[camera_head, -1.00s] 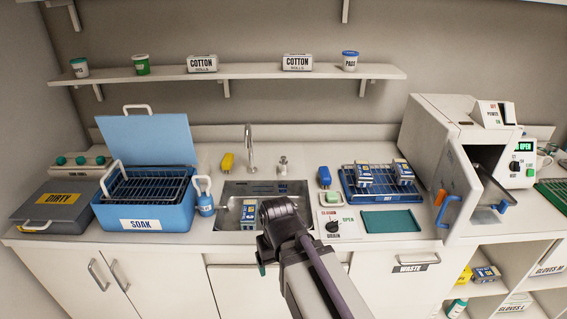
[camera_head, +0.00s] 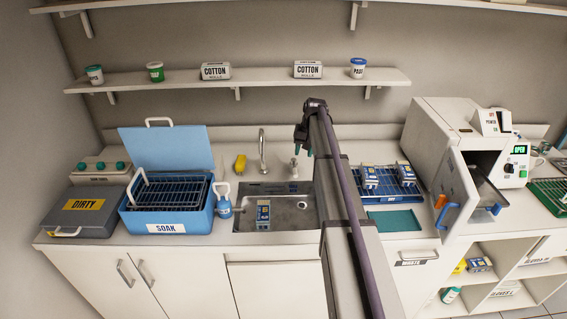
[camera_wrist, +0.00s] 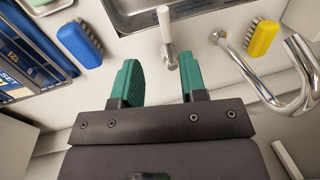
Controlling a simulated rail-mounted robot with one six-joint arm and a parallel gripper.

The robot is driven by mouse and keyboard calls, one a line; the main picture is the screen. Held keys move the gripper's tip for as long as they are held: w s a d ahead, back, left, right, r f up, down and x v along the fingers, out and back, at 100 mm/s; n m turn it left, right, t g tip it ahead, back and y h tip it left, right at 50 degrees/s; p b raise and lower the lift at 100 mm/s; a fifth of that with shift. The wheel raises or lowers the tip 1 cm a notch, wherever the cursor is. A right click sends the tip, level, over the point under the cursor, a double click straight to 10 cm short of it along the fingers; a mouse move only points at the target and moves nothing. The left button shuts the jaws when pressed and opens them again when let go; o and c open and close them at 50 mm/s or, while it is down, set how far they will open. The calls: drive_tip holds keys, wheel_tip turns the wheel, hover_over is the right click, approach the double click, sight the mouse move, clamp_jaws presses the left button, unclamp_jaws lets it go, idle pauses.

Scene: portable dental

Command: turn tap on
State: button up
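The chrome tap spout (camera_head: 262,150) stands behind the sink (camera_head: 250,190); in the wrist view its curved pipe (camera_wrist: 290,98) is at the right. The small tap lever (camera_head: 294,170) stands just right of the spout. In the wrist view the lever (camera_wrist: 165,25) is white with a chrome base and shows just beyond the fingertips, between their lines. My gripper (camera_head: 304,150) is above and behind the lever. In the wrist view my gripper (camera_wrist: 162,85) is open, with two green fingers apart and nothing between them. I cannot tell whether any finger touches the lever.
A yellow brush (camera_wrist: 262,38) lies near the spout and a blue brush (camera_wrist: 79,45) lies on the other side. A blue-labelled cassette (camera_head: 263,212) is in the sink. The blue soak tub (camera_head: 150,218) is left. The shelf (camera_head: 280,80) runs above. My arm hides the drain panel.

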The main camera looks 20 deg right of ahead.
sight(295, 168)
drive_tip(key=f+b, duration=0.3)
drive_tip(key=w+a+f+b, duration=0.1)
drive_tip(key=f+b, duration=0.3)
drive_tip(key=a+f+b, duration=0.1)
drive_tip(key=f+b, duration=0.3)
drive_tip(key=shift+w+a+f, duration=0.1)
drive_tip(key=shift+w, duration=0.05)
drive_tip(key=shift+r, duration=0.2)
clamp_jaws()
